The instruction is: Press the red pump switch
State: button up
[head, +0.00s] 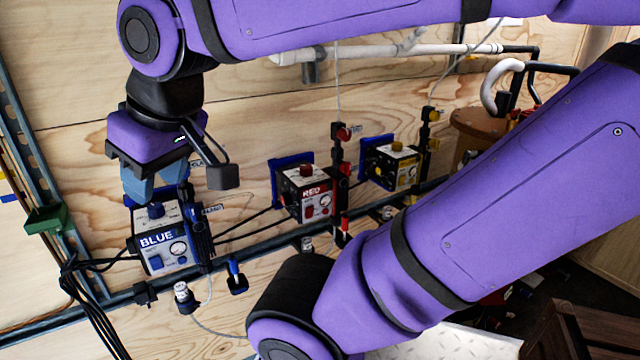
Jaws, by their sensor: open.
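The red pump box (306,193) is mounted on the wooden wall in the middle of the head view. It is labelled RED, with red knobs on its front and top and a round dial. I cannot tell which of its red parts is the switch. My gripper (152,190) is at the left, pointing down with its blue-grey fingers just above the blue pump box (163,240). It is open, with nothing seen between the fingers. The gripper is to the left of the red box and apart from it. Whether the fingers touch the blue box is unclear.
A yellow pump box (392,167) is mounted right of the red one. Red-handled valves (343,134) stand beside the red box. A dark rail (262,250) and cables run below the boxes. A white pipe (375,51) crosses above. My purple arm hides the lower right.

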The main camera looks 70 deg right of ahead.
aim_at(309, 211)
jog(key=z, duration=1.7)
jog(key=k+l+z, duration=0.15)
jog(key=l+z, duration=0.15)
jog(key=k+l+z, duration=0.1)
jog(key=l+z, duration=0.25)
